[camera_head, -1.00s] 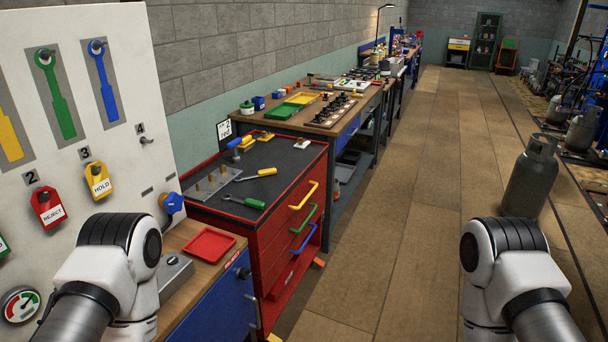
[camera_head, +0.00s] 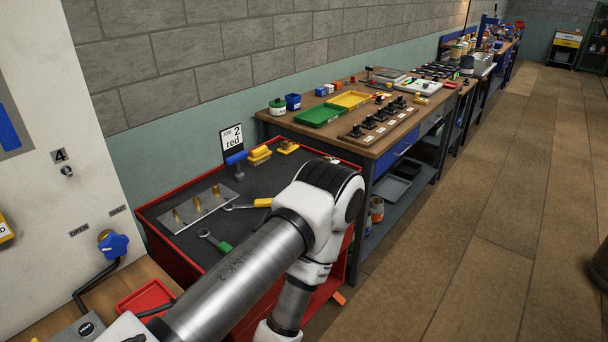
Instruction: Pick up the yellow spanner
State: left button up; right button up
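The spanner with a yellow handle (camera_head: 262,203) lies on the dark top of the red tool cart (camera_head: 160,242). Its grey metal end points left, and my arm partly covers the right end of the handle. A spanner with a green handle (camera_head: 224,247) lies nearer on the same top. My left arm crosses the view from the lower left, passes in front of the cart and bends down at its right side. Its gripper is outside the picture. My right arm and gripper are not in view.
A metal plate with brass pegs (camera_head: 198,207), a blue-handled tool (camera_head: 237,163), yellow items and a "JOB 2 red" sign (camera_head: 231,142) are on or behind the cart. A red tray (camera_head: 144,298) is at lower left. A workbench (camera_head: 375,146) stands beyond; open floor is at right.

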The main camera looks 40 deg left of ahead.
aim_at(258, 203)
jog(key=i+u, duration=0.15)
jog(key=i, duration=0.35)
jog(key=i+l+u, duration=0.1)
jog(key=i, duration=0.35)
jog(key=i+l+u, duration=0.15)
jog(key=i, duration=0.3)
jog(key=i+l+u, duration=0.1)
jog(key=i, duration=0.4)
jog(key=i+l+u, duration=0.15)
jog(key=i+l, duration=0.15)
jog(key=i, duration=0.15)
jog(key=i+l+u, duration=0.1)
jog(key=i+l, duration=0.2)
jog(key=i, duration=0.15)
